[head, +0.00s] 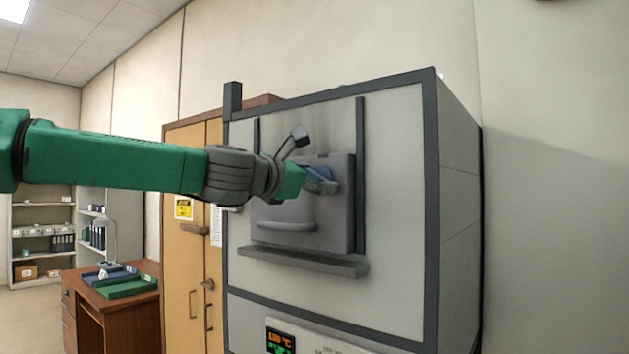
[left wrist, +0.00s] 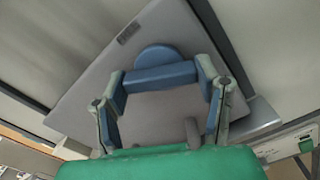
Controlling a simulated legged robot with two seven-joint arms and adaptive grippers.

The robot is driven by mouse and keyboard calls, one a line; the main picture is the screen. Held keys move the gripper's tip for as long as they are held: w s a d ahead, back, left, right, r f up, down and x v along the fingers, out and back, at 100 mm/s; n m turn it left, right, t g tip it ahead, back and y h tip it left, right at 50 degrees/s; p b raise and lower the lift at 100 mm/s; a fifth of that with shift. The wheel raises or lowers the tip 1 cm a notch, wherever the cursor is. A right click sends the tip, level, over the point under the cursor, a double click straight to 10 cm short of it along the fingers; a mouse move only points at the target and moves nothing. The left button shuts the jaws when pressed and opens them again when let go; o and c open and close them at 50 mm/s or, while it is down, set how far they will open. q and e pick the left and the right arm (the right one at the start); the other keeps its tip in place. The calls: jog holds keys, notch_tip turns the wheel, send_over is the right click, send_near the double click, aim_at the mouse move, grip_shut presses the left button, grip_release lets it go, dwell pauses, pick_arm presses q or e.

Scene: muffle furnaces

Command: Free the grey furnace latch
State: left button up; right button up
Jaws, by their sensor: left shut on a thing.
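The grey furnace (head: 395,230) has a grey door plate (head: 335,232) on its front, with a curved handle (head: 287,226) low on it. My left gripper (head: 322,183) is at the upper part of the door. In the left wrist view, its fingers (left wrist: 163,84) stand either side of a blue latch bar (left wrist: 158,75) with a rounded blue part behind it. The gripper is shut on this bar. The bar lies across the grey door plate (left wrist: 85,90), and the fingers partly hide its ends. My right gripper is not in view.
A ledge (head: 305,260) juts out below the door, and dark vertical rails (head: 360,175) flank it. A lit display (head: 280,342) is below. A wooden cabinet (head: 180,260) and a desk with green and blue trays (head: 128,288) stand to the left.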

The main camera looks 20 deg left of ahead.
pick_arm(q)
jog(key=m, duration=0.6)
jog(key=shift+m, duration=0.3)
jog(key=m, duration=0.4)
jog(key=shift+f, duration=0.1)
jog(key=shift+f+m, duration=0.1)
jog(key=shift+m, duration=0.8)
jog(key=o, duration=1.2)
jog(key=shift+c, duration=0.2)
jog(key=shift+w, duration=0.15)
